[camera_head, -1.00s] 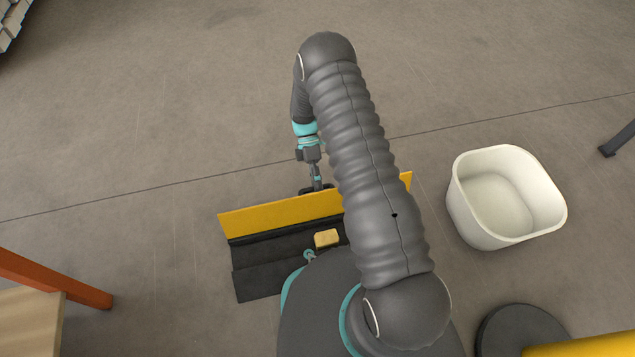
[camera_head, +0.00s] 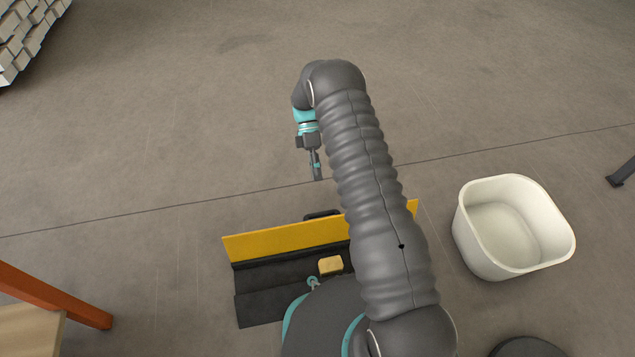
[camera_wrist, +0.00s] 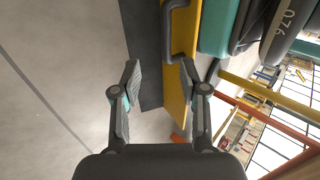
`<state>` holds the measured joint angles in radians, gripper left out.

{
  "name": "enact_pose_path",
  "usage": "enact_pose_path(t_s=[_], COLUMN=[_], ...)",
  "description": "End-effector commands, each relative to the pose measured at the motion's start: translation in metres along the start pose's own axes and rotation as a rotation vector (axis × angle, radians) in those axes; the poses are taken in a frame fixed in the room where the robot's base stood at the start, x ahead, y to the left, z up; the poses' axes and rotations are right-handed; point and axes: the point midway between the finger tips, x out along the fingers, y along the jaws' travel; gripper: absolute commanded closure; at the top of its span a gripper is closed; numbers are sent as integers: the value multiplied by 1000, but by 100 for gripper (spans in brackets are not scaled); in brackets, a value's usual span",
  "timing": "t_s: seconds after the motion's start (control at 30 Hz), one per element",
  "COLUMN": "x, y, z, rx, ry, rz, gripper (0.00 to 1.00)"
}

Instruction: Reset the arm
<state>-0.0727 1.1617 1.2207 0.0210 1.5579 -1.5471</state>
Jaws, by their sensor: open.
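My gripper (camera_head: 317,172) hangs from the far end of my arm, past the yellow panel in the head view. In the wrist view my gripper (camera_wrist: 161,75) has its two fingers spread apart with nothing held between them. A yellow panel (camera_head: 285,241) with a dark handle (camera_head: 322,214) stands along the far edge of a black tray (camera_head: 257,309). The panel (camera_wrist: 176,98) and its handle (camera_wrist: 180,52) also show beyond the fingers in the wrist view. My arm hides part of the panel's right side.
A small yellow block (camera_head: 331,265) lies on the black tray. A white bin (camera_head: 470,240) stands empty on the floor at right. An orange beam (camera_head: 50,296) and a wooden surface (camera_head: 28,335) are at lower left. Open floor lies beyond my gripper.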

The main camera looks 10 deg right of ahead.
Motion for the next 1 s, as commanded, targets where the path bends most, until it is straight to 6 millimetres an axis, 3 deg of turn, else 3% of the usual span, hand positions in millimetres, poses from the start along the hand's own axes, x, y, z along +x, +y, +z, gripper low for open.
enact_pose_path(t_s=[0.67, 0.87, 1.0], x=[-3, -1, 24], y=[0, 10, 13], z=[0, 0, 1], rx=[23, 216, 407], ry=[0, 5, 9], rz=[0, 45, 50], gripper=[57, 57, 57])
